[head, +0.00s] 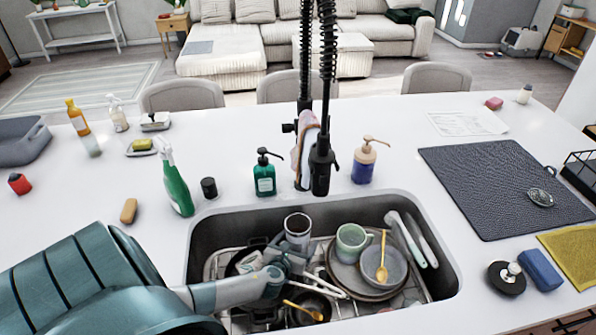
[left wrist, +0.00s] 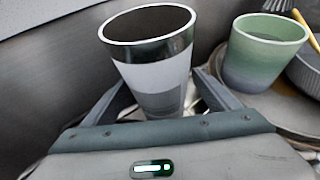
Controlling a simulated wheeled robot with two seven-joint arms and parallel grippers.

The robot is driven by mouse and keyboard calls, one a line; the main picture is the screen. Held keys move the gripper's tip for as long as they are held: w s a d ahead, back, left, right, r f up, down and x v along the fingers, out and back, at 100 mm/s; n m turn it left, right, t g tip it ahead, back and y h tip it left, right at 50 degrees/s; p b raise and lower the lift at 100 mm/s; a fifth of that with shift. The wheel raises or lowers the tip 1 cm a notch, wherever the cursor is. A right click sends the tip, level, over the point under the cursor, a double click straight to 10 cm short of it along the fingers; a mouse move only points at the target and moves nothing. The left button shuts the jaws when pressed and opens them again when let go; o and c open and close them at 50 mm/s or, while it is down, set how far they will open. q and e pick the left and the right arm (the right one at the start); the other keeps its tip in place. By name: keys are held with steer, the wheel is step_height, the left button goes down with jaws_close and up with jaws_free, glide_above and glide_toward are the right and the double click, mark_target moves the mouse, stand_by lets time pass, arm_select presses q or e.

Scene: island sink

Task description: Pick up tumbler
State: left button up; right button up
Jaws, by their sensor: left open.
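The tumbler (head: 298,226) stands in the sink near its back wall, left of the middle. It is pale grey with a dark band at the rim, and looks a little tilted. My left gripper (head: 287,257) reaches into the sink from the left, with the tumbler at its jaws. In the left wrist view, the open fingers (left wrist: 163,88) lie on either side of the tumbler (left wrist: 150,62), with a gap visible on the right. The tumbler's lower end is hidden behind my gripper. My right gripper is not in view.
A green cup (head: 351,242) and a bowl (head: 384,264) with a yellow spoon sit on plates right of the tumbler. The sink wall (head: 225,237) is close on the left. The tall black faucet (head: 320,165) rises behind; soap bottles flank it.

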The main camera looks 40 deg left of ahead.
mark_target(301, 227)
arm_select(q)
steer(key=c, duration=1.4)
steer(key=shift+o, duration=0.2)
steer(key=shift+r, duration=0.35)
steer(key=shift+r, duration=1.95)
step_height(301, 227, up, 7)
steer(key=shift+r, duration=0.1)
steer(key=s+d+b, duration=0.2)
steer(key=s+d, duration=0.1)
steer(key=s, duration=0.5)
steer(key=s+d+b, duration=0.3)
steer(key=s, duration=0.5)
steer(key=shift+s+d, duration=0.25)
steer(key=shift+d, duration=0.05)
steer(key=shift+r, duration=0.15)
